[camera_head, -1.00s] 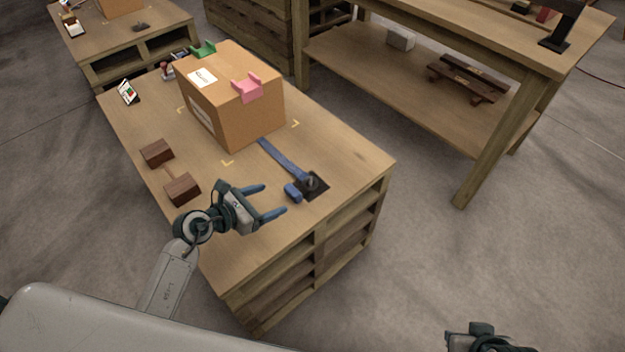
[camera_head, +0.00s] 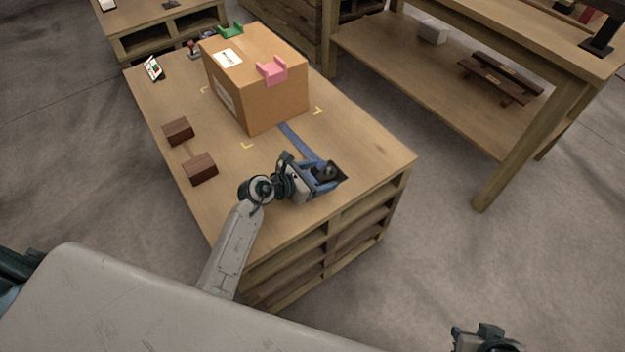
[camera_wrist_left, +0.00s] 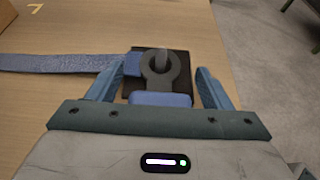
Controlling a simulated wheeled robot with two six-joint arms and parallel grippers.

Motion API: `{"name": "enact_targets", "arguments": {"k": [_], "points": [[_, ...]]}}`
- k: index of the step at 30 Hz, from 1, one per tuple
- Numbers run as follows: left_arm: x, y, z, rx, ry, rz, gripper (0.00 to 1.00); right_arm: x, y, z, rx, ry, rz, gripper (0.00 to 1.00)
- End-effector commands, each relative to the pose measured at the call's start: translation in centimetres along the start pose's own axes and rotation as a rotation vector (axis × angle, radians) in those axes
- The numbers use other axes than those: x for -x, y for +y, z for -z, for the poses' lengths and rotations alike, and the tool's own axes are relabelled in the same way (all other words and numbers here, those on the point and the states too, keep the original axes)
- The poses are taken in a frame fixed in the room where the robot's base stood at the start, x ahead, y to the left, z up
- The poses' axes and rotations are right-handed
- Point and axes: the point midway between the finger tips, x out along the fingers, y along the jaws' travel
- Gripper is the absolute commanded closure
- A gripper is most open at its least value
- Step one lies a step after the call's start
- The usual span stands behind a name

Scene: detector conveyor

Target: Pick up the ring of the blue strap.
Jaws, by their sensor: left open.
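The blue strap (camera_head: 297,138) runs from under the cardboard box (camera_head: 262,97) across the tabletop to a dark square plate (camera_head: 341,179). It also shows in the left wrist view (camera_wrist_left: 62,63), coming in from the left. The dark grey ring (camera_wrist_left: 151,70) is at its end, around a post on the plate (camera_wrist_left: 183,56). A blue tab (camera_wrist_left: 160,99) sits on the near side of the ring. My left gripper (camera_head: 328,176) is open. Its fingers (camera_wrist_left: 157,80) lie on either side of the ring and tab, with gaps visible. My right gripper (camera_head: 485,338) is only partly in view at the bottom.
Two dark brown wooden blocks (camera_head: 199,169) lie on the table, left of my left arm. A second table with a lower shelf (camera_head: 420,85) stands at the right, across open floor.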

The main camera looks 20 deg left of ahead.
Motion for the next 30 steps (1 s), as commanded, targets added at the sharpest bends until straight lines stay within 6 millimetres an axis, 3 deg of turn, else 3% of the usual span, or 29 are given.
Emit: {"name": "enact_targets", "arguments": {"k": [6,14,23,30], "points": [[-0.1,0.0,0.1,0.000,0.001,0.000,0.27,0.0,0.0,0.1,0.000,0.004,0.001,0.64],[-0.1,0.0,0.1,0.000,0.001,0.000,0.78,0.0,0.0,-0.1,-0.001,-0.001,0.001,0.64],[0.0,0.0,-0.2,0.000,0.000,0.000,0.79,0.1,-0.1,-0.2,-0.001,-0.005,0.001,0.64],[0.8,0.0,-2.2,-0.001,-0.003,-0.001,0.79,0.7,0.1,-0.5,0.002,-0.036,-0.008,0.64]]}}
